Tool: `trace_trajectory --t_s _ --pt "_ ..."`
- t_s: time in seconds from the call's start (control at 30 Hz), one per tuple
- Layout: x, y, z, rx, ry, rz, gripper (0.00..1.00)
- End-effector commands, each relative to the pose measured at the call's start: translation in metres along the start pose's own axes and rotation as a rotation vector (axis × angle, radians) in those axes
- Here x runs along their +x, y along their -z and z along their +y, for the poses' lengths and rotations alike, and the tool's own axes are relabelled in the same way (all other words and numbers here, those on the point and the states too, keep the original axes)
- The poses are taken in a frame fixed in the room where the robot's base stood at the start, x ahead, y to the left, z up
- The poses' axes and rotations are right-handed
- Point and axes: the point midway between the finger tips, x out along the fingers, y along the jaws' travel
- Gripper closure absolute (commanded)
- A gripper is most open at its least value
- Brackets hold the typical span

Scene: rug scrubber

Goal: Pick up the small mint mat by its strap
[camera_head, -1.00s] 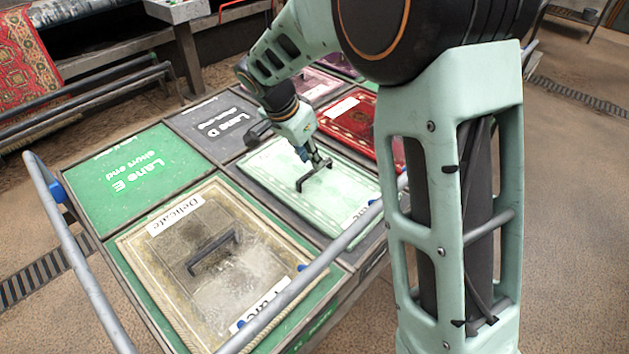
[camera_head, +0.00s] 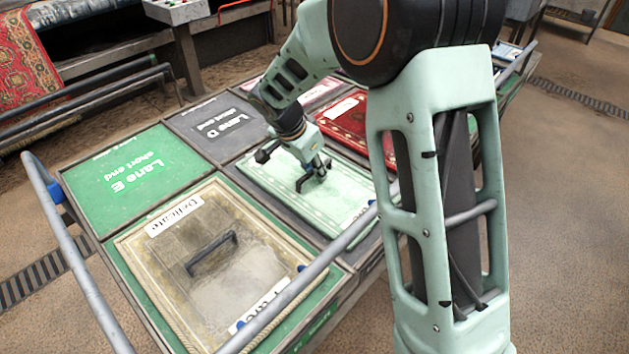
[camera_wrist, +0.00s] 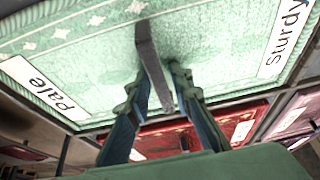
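The small mint mat (camera_head: 287,198) lies flat in its lane on the table, with pale patterning near its border. Its dark grey strap (camera_head: 301,184) stands up from the middle. In the wrist view, the mat (camera_wrist: 95,55) carries labels reading "Pale" and "Sturdy", and the strap (camera_wrist: 149,50) runs down between my fingertips. My gripper (camera_head: 317,174) is low over the strap; in the wrist view, my gripper (camera_wrist: 160,78) has one finger on each side of it. The fingers look apart, with small gaps to the strap. Any contact is hard to make out.
A beige mat (camera_head: 262,262) labelled "Delicate" with its own dark strap (camera_head: 211,253) lies nearer. A red mat (camera_head: 342,127) lies beyond the mint one. Green Lane E (camera_head: 135,178) and grey Lane D (camera_head: 215,128) are bare. A metal rail (camera_head: 330,252) runs along the near edge.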

Motion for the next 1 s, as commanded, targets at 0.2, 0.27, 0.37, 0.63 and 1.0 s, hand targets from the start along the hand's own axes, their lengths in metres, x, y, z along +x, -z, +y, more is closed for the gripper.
trace_trajectory --t_s 0.2,0.27,0.37,0.63,1.0 --pt "0.0009 -0.0004 0.0 0.001 0.0 0.0 0.85" --pt "0.0009 -0.0004 0.0 0.0 0.0 0.0 0.92" --pt "0.0009 -0.0004 0.0 0.0 0.0 0.0 1.0" --pt "0.0009 -0.0005 0.0 0.0 0.0 0.0 1.0" --pt "-0.0017 0.0008 -0.0003 -0.001 0.001 0.001 1.0"
